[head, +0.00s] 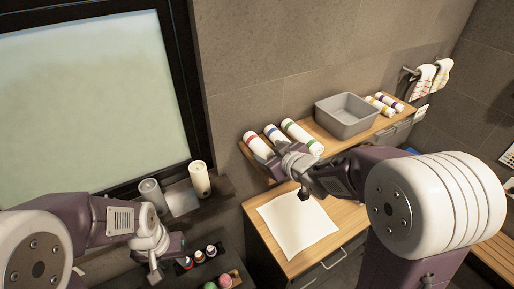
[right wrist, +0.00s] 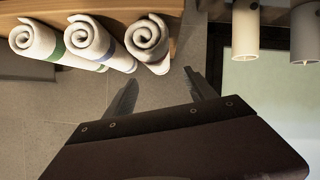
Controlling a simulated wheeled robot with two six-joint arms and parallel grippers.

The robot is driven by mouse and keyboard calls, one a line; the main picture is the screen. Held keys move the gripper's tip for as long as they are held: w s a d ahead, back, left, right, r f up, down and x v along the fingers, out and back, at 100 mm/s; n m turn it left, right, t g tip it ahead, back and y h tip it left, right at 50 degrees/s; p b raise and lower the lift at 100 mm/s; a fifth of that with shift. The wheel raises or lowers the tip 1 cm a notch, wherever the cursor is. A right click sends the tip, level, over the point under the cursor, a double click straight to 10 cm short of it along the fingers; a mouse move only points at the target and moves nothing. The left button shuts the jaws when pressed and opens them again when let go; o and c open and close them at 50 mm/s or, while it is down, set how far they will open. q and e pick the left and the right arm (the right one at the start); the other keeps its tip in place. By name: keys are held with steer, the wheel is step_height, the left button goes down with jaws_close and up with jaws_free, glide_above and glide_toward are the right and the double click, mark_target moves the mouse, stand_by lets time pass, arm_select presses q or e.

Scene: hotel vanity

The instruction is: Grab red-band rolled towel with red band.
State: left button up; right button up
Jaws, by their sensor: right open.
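The red-band rolled towel (head: 257,144) is white and lies leftmost of three rolls on the wooden shelf. My right gripper (head: 270,166) is just in front of the rolls, near the red-band one. Its fingers (right wrist: 162,77) are open and empty, pointing toward the rightmost roll with a gap between. My left gripper (head: 165,262) is low at left, over the lower shelf; its finger opening is not clear.
Blue-band (head: 276,136) and green-band (head: 301,136) rolls lie close beside it. A grey bin (head: 347,124) stands right of them. Candles (head: 200,179) stand on a dark ledge at left. A white mat (head: 297,222) lies on the counter below.

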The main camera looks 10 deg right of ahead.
mark_target(265, 150)
steer(key=shift+w+f+p, duration=0.3)
steer(key=shift+w+f, duration=0.25)
steer(key=shift+w, duration=0.05)
steer(key=p+x, duration=0.2)
steer(key=x, duration=0.3)
steer(key=shift+d, duration=0.1)
arm_select(q)
steer(key=r, duration=0.2)
steer(key=s+r, duration=0.1)
steer(key=shift+s+d+r, duration=0.1)
steer(key=shift+d+r, duration=0.15)
steer(key=shift+d, duration=0.1)
arm_select(e)
steer(key=shift+w+f, duration=0.35)
